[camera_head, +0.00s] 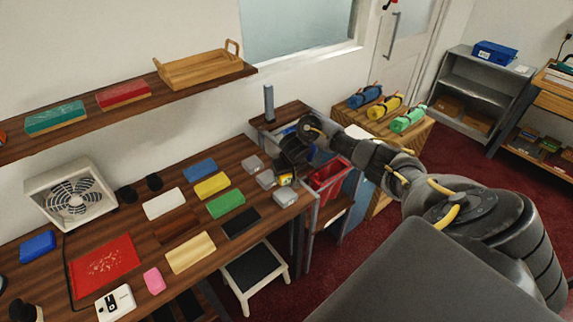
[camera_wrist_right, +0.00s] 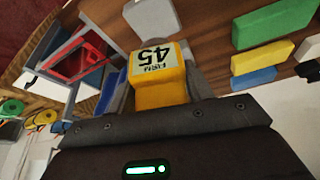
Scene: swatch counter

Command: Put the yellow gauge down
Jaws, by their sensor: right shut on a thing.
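The yellow gauge (camera_wrist_right: 158,78) is between the fingers of my right gripper in the right wrist view, with a pale label reading 45. In the head view the gauge (camera_head: 286,179) is a small yellow patch below my right gripper (camera_head: 287,174), at the right end of the wooden counter (camera_head: 150,228). My right gripper is shut on it. Whether its underside touches the counter is hard to tell. My left gripper is not seen.
Grey blocks (camera_head: 285,197) lie close to the gauge, with another (camera_head: 253,163) behind. Coloured blocks, including a green one (camera_head: 226,205) and a yellow one (camera_head: 212,186), lie to the left. A red bin (camera_head: 328,177) stands right of the counter's edge.

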